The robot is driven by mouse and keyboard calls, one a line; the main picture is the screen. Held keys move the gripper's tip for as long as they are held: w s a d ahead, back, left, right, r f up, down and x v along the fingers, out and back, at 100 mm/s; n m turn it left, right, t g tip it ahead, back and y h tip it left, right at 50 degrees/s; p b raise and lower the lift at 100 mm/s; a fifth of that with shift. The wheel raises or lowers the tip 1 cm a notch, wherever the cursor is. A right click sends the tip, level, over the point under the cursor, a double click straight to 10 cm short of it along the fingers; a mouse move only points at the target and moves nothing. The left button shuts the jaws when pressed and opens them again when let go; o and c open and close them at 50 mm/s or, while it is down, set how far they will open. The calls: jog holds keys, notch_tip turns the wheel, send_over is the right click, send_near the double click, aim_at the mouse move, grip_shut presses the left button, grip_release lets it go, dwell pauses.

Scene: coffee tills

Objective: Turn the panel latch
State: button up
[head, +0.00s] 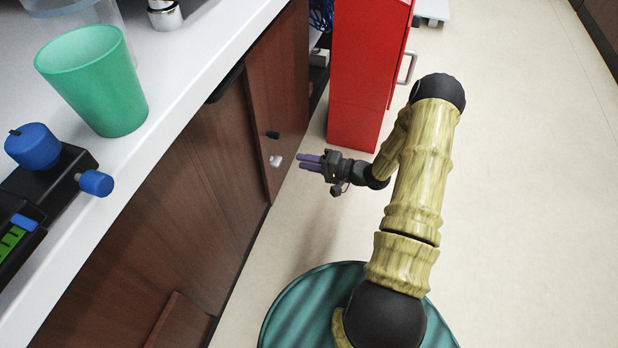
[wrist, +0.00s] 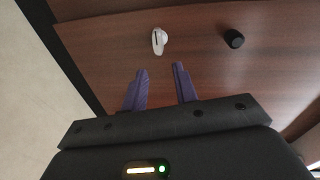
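The panel latch is a small white knob (wrist: 158,40) on the dark wood cabinet panel (wrist: 200,75). It also shows in the head view (head: 275,161), low on the panel, just below a small black knob (head: 272,134). My gripper (head: 305,162) reaches toward the panel from the right, with its purple fingers pointing at the white latch. In the wrist view my gripper (wrist: 160,80) has its two fingers spread apart with nothing between them. The latch lies just beyond the fingertips, about in line with the gap. The fingers look apart from the latch.
The black knob (wrist: 233,38) is right of the latch in the wrist view. A red cabinet (head: 367,75) with a metal handle stands beyond my arm. A white counter (head: 170,90) above the panel holds a green cup (head: 95,85). Open floor (head: 530,200) lies to the right.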

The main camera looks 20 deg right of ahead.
aim_at(280, 162)
jog(key=shift+s+f+m+y, duration=0.4)
jog(key=shift+s+f+y, duration=0.3)
jog(key=shift+s+y, duration=0.2)
jog(key=shift+w, duration=0.1)
jog(key=shift+b+x, duration=0.8)
jog(key=shift+x, duration=3.05)
jog(key=c, duration=0.6)
